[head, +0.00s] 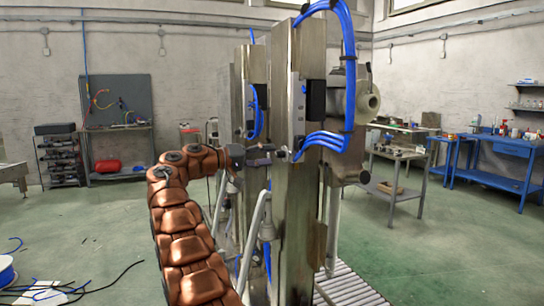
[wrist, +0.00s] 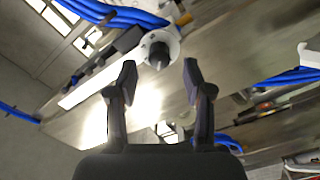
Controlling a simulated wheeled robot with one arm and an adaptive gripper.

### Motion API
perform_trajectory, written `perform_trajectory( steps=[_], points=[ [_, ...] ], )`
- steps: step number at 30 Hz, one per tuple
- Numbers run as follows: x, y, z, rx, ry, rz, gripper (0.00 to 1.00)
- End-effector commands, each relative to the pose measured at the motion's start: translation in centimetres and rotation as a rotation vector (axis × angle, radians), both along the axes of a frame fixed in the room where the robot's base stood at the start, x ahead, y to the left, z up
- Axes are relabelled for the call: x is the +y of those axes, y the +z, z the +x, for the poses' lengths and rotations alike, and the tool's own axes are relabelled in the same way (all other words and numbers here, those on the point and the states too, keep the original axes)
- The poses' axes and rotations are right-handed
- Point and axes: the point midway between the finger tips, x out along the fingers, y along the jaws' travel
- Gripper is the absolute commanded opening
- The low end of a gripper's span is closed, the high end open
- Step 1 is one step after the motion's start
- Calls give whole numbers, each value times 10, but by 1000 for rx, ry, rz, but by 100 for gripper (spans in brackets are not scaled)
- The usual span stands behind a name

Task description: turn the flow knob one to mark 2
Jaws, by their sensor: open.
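A black knob on a round white dial (wrist: 160,47) is mounted on the metal panel (wrist: 225,65) in the wrist view. It lies just beyond and between the fingertips of my gripper (wrist: 159,75), apart from them. A second, smaller dark knob-like part with a pale base (wrist: 167,131) shows lower down between the fingers. I cannot tell which one is flow knob one, and no mark numbers are readable. My gripper is open and empty. In the head view my gripper (head: 272,152) reaches right, close to the tall metal machine (head: 295,195).
Blue hoses (head: 327,141) loop across the machine front and also cross the wrist view (wrist: 125,12). A black box (wrist: 128,40) sits left of the dial. A grey strut (head: 255,215) stands below my gripper. Blue cable (head: 8,270) lies on the floor at left.

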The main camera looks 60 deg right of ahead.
Motion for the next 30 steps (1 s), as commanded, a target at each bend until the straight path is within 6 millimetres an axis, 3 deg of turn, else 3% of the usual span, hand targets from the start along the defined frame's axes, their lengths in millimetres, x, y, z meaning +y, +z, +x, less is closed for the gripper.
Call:
perform_trajectory(
  steps=[10, 30],
  points=[
    [38, 1, 25, -2, 0, 0, 51],
    [41, 0, 27, -1, 0, 1, 51]
  ],
)
